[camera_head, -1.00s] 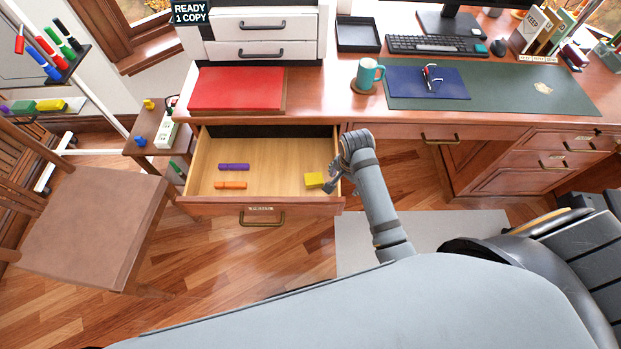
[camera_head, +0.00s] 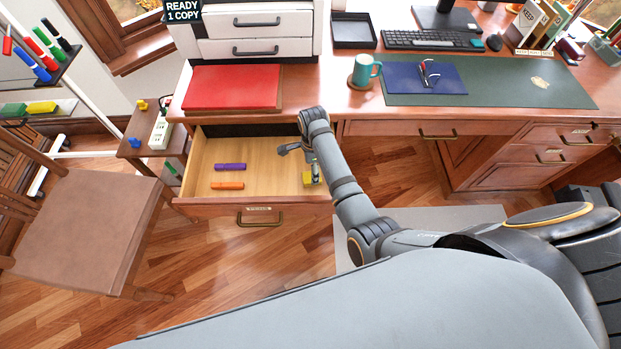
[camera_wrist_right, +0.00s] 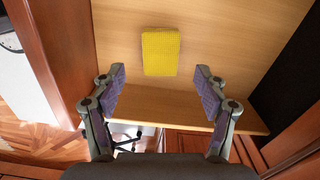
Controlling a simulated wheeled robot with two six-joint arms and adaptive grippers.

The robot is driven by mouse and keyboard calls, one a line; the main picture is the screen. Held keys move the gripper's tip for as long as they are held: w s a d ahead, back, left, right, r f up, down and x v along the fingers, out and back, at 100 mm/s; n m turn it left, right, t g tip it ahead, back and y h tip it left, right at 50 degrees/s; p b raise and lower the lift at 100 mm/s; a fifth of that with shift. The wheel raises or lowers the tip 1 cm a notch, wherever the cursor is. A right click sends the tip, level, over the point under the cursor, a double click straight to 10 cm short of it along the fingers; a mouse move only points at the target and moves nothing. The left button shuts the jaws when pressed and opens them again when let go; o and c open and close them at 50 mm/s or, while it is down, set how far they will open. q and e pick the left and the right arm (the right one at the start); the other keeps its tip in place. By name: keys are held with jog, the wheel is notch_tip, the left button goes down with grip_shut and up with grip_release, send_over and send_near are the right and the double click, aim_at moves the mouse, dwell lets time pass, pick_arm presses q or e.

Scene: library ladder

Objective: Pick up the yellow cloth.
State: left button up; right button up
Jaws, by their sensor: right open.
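The yellow cloth (camera_head: 306,179) lies on the floor of the open wooden drawer (camera_head: 259,209), near its right side. In the head view my right gripper (camera_head: 314,172) is over the right part of the drawer and partly covers the cloth. In the right wrist view the cloth (camera_wrist_right: 160,52) is a small textured yellow block, lying ahead of the open, empty fingers (camera_wrist_right: 161,78) and roughly centred between them. It is not between the fingertips. My left gripper is not in view.
A purple piece (camera_head: 230,167) and an orange piece (camera_head: 227,185) lie at the drawer's left. The desk (camera_head: 330,107) overhangs the drawer's back. A chair (camera_head: 85,225) stands to the left. A mug (camera_head: 365,70) and red folder (camera_head: 233,86) are on the desk.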

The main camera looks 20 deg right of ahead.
notch_tip(320, 180, down, 5)
jog(key=shift+w+a+f+b, duration=0.1)
jog(key=shift+b, duration=0.3)
jog(key=c, duration=1.1)
jog(key=shift+c, duration=0.2)
jog(key=shift+r+p, duration=0.65)
notch_tip(320, 180, up, 3)
jog(key=p, duration=0.3)
jog(key=shift+r, duration=0.15)
jog(key=s+r+p, duration=0.4)
jog(key=s+p, duration=0.3)
jog(key=p, duration=0.3)
jog(key=s+r+p, duration=0.4)
jog(key=s+p, duration=0.3)
jog(key=p, duration=0.4)
jog(key=shift+r, duration=0.25)
